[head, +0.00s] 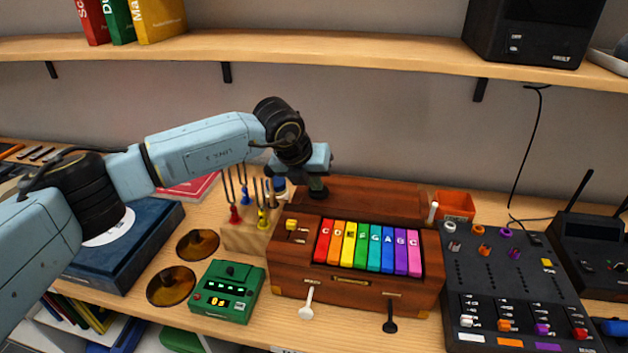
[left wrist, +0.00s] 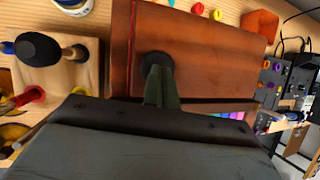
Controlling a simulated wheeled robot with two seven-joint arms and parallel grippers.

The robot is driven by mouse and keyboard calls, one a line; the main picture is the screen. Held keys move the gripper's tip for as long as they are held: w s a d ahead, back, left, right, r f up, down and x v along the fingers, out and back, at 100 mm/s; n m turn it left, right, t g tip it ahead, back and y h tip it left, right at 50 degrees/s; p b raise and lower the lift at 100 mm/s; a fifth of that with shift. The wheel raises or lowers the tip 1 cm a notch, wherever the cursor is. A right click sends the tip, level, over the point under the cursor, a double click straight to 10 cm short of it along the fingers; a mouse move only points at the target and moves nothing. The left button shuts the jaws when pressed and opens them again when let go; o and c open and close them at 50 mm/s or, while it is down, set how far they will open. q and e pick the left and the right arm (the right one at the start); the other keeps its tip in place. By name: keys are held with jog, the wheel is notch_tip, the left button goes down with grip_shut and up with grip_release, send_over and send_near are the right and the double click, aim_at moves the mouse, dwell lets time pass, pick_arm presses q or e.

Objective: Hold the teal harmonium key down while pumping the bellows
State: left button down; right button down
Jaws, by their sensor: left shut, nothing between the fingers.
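The wooden harmonium (head: 355,291) stands on the bench with a row of rainbow keys on top. The teal key (head: 374,251) is near the middle of the row, between the green and blue keys, and nothing is on it. The brown bellows board (head: 375,202) is behind the keys; it also fills the middle of the left wrist view (left wrist: 210,65). My left gripper (head: 317,190) is shut and empty, pointing down at the left part of this board. Its fingertips (left wrist: 157,65) meet a dark round spot there; I cannot tell whether they touch. My right gripper is not in view.
A wooden block with tuning forks (head: 245,238) stands close left of the harmonium. A green device (head: 228,292) and brown discs (head: 170,286) lie at front left. A mixer (head: 512,275) and orange bin (head: 455,206) are at right. A shelf (head: 330,50) runs above.

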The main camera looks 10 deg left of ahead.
pick_arm(q)
jog(key=shift+r+p, duration=0.85)
jog(key=shift+r, duration=1.15)
